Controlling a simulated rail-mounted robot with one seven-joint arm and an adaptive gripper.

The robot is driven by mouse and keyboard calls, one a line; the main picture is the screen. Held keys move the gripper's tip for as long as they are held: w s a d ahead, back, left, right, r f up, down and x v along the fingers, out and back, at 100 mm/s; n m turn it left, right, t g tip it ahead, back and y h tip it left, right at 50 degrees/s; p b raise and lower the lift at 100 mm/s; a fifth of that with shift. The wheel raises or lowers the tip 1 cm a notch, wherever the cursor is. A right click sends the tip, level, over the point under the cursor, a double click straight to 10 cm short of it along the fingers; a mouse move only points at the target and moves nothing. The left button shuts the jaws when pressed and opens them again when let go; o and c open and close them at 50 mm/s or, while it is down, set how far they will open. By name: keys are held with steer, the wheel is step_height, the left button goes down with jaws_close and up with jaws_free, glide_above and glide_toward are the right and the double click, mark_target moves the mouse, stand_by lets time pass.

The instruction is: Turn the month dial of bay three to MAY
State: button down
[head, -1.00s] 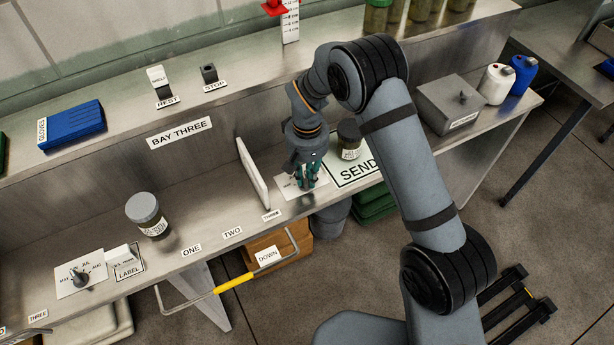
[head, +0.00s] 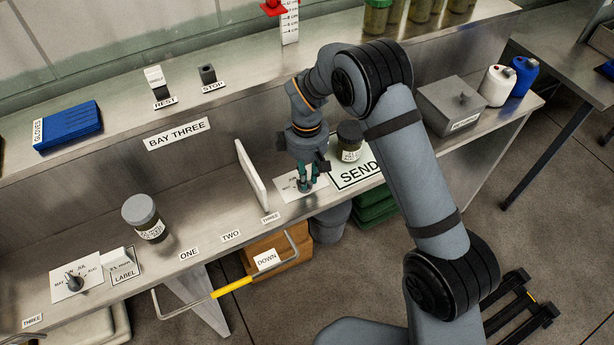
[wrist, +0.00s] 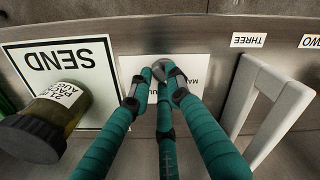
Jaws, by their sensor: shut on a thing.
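My gripper (head: 305,186) points down at a white month card (head: 286,187) on the counter, right of an upright white panel. In the wrist view its teal fingers (wrist: 160,85) are closed around a round grey dial knob (wrist: 163,67) on the card (wrist: 133,68). Parts of month words show beside the fingers; the rest, and the pointer's direction, are hidden. A second month dial (head: 75,280) on a white card (head: 62,292) stands at the left, with month words around it. The BAY THREE sign (head: 177,133) is on the riser between the two dials.
The white panel (head: 251,175) stands close left of my gripper. A lidded jar (head: 349,143) and the SEND plate (head: 356,177) are close right. Another jar (head: 144,217) and a LABEL block (head: 119,262) stand left. A yellow-gripped handle (head: 232,287) juts out in front.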

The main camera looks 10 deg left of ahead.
steer(key=shift+w+a+n, duration=0.1)
steer(key=shift+w+n, duration=0.05)
steer(key=shift+n, duration=1.75)
steer(key=c, duration=1.7)
jaws_free()
steer(key=shift+o, duration=0.3)
step_height(320, 180, up, 12)
